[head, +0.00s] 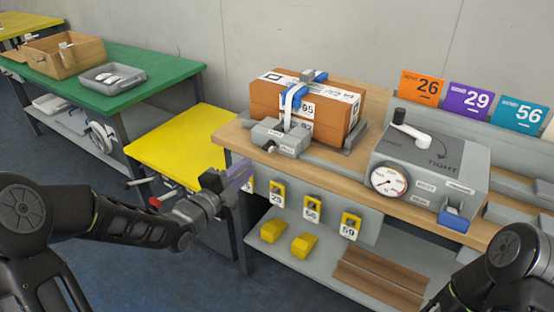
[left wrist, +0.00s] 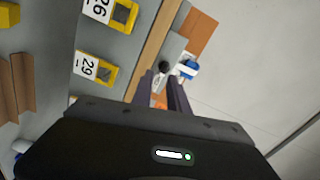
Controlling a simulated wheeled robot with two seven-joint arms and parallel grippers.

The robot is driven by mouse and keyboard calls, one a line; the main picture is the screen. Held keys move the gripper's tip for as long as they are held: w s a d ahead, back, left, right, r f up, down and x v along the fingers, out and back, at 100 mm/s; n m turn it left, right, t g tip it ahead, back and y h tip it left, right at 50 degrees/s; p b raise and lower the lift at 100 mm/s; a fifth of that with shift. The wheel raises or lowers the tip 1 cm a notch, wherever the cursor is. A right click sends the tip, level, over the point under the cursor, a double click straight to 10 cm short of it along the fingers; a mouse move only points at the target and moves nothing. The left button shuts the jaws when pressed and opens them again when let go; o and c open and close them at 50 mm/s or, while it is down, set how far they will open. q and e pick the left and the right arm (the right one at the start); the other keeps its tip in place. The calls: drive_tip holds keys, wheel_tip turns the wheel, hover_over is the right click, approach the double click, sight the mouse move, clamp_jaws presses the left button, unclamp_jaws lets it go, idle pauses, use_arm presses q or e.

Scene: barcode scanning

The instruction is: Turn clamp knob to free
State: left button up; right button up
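A grey machine (head: 430,165) stands at the right of the wooden bench, with a white crank handle (head: 411,132) on top, a curved arrow with "TIGHT", and a round dial (head: 389,180). A grey clamp block (head: 281,138) with a blue strap (head: 292,97) sits against an orange-brown box (head: 335,102). A small dark round part (left wrist: 164,66) shows by the clamp in the left wrist view. My left gripper (head: 238,174) is in front of the bench's left edge, apart from the clamp. Its fingers (left wrist: 168,82) show a narrow gap with nothing held. My right gripper is outside the view.
Numbered yellow holders (head: 312,203) line the bench front, above a lower shelf with yellow blocks (head: 304,245) and a brown piece. A yellow table (head: 180,145) is at the left, then a green table (head: 150,65) with a carton and tray. Numbered cards (head: 422,87) stand behind.

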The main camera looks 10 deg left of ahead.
sight(266, 150)
use_arm(q)
drive_tip(key=m, duration=0.1)
drive_tip(key=r+m, duration=0.1)
drive_tip(key=shift+s+d+m, duration=0.1)
drive_tip(key=shift+d+m, duration=0.1)
drive_tip(key=shift+m, duration=0.2)
drive_tip(key=x, duration=0.8)
drive_tip(key=shift+r, duration=0.1)
drive_tip(key=shift+s, duration=0.1)
clamp_jaws()
